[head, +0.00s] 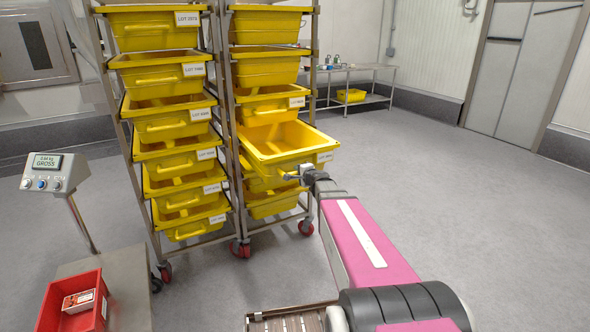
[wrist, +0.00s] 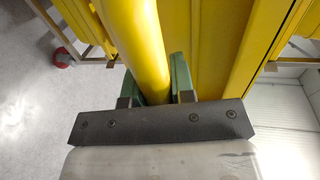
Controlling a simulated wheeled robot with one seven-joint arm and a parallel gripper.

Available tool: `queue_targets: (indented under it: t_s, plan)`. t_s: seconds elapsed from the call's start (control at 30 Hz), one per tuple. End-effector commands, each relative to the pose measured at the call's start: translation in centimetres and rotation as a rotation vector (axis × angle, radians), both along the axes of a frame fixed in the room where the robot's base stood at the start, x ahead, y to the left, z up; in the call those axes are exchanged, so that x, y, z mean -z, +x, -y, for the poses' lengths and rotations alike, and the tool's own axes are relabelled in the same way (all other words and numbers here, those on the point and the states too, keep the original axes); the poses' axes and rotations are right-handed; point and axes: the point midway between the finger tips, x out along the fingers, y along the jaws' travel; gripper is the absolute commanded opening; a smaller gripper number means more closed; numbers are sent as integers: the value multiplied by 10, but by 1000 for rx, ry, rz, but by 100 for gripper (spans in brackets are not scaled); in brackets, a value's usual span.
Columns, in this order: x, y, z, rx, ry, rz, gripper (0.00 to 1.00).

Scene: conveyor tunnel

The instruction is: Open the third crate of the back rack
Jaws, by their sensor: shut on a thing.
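Two steel racks of yellow crates stand side by side. In the right rack (head: 228,110), one crate (head: 306,157) juts out toward me, well past the crates above and below it, and its open top shows. My gripper (head: 292,174) is at the front of this crate. In the wrist view, its green fingers (wrist: 155,92) are on either side of a yellow handle bar (wrist: 140,40), shut on it. The yellow crate wall (wrist: 205,45) is beside the bar. How far the crate's rear still rests in the rack is hidden.
The left rack (head: 133,150) holds several labelled crates, all pushed in. A red bin (head: 98,310) and a scale display (head: 47,165) are at lower left. A steel table (head: 352,68) stands at the back wall. The floor (head: 450,190) to the right is clear.

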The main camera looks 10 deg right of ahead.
Motion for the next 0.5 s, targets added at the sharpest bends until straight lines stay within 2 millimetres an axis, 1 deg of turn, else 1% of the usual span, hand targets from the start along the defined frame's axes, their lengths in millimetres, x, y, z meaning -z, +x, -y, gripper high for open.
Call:
queue_targets:
  t_s: [0.03, 0.2, 0.33, 0.5]
  plan:
    - [0, -14, 2, -1, 0, -2, 0]
    - [0, -32, 9, 0, 0, -1, 0]
    - [0, -37, 11, -1, 0, 0, 0]
    - [0, -37, 11, -2, 0, 0, 0]
